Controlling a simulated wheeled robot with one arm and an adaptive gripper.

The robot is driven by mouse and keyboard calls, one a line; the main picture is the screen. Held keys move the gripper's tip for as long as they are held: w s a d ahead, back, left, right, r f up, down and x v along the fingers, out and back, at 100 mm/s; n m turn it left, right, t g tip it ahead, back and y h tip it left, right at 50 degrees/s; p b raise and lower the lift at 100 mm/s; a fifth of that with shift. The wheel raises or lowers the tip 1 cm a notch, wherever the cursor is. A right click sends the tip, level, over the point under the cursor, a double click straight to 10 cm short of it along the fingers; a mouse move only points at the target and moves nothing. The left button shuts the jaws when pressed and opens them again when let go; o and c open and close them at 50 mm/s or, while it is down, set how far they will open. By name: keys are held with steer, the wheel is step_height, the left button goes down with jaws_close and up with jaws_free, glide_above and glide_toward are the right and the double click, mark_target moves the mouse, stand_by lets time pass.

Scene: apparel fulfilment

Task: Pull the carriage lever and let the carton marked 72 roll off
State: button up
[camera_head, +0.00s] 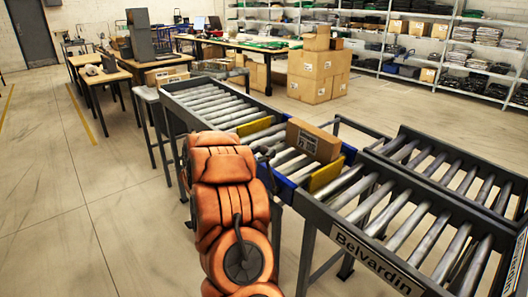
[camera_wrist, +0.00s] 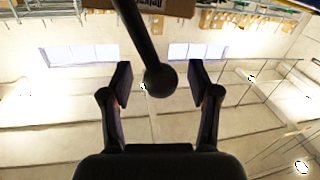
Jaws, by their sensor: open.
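A brown carton (camera_head: 318,137) sits on the rollers of a blue-sided carriage (camera_head: 348,153), between two yellow plates (camera_head: 325,174). Its dark label is too small to read. In the wrist view, a dark lever rod (camera_wrist: 138,35) ends in a round knob (camera_wrist: 160,80). The knob lies between the two spread fingers of my gripper (camera_wrist: 161,77), with a gap seen on each side. My gripper is open and holds nothing. In the head view, my orange arm hides most of the gripper and the lever.
A roller conveyor (camera_head: 183,86) runs behind the carriage, and grey roller lanes (camera_head: 335,229) lie to its right. Stacked cartons (camera_head: 318,72) stand on the floor behind. Tables (camera_head: 103,79) are at the back left, shelves (camera_head: 400,40) at the back right. Floor at left is clear.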

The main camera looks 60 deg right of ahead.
steer(key=shift+d, duration=0.35)
jaws_close()
stand_by(0.4)
